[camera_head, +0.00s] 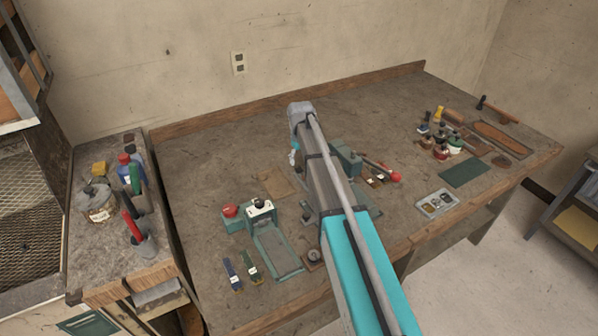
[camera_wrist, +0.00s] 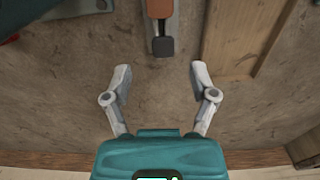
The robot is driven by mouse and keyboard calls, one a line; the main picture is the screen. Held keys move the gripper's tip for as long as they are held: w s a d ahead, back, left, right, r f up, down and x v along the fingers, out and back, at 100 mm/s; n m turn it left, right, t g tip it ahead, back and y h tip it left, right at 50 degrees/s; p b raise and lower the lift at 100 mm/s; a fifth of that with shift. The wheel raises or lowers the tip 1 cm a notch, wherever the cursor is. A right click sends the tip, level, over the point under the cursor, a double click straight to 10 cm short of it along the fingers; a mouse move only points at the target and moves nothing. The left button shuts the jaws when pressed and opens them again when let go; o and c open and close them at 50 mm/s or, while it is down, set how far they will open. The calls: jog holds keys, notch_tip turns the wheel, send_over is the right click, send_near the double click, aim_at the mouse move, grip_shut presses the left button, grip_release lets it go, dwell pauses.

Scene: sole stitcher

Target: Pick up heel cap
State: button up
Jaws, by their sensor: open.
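My gripper (camera_wrist: 159,76) is open and empty in the wrist view, its two grey fingers spread above the bare worktop. Just beyond the fingertips, near the middle, lies a small dark block (camera_wrist: 163,47). It sits at the end of a narrow piece with an orange-brown part (camera_wrist: 160,8), cut off by the top edge. The block may be the heel cap, but I cannot tell for sure. It is apart from both fingers.
A flat brown board (camera_wrist: 245,40) lies right of the block in the wrist view. A green machine (camera_head: 345,158) stands right of my arm, and a green-and-white device (camera_head: 260,208) stands left. Bottles and tools crowd the table's right. The back left worktop (camera_head: 215,150) is clear.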

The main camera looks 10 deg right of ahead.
aim_at(299, 170)
jog(key=shift+w+a+f+b, duration=0.1)
jog(key=shift+f+b, duration=0.65)
jog(key=shift+f, duration=0.05)
jog(key=shift+w+a+f+b, duration=0.1)
jog(key=shift+f+b, duration=0.65)
jog(key=shift+f, duration=0.05)
jog(key=shift+f+b, duration=0.95)
jog(key=c, duration=0.8)
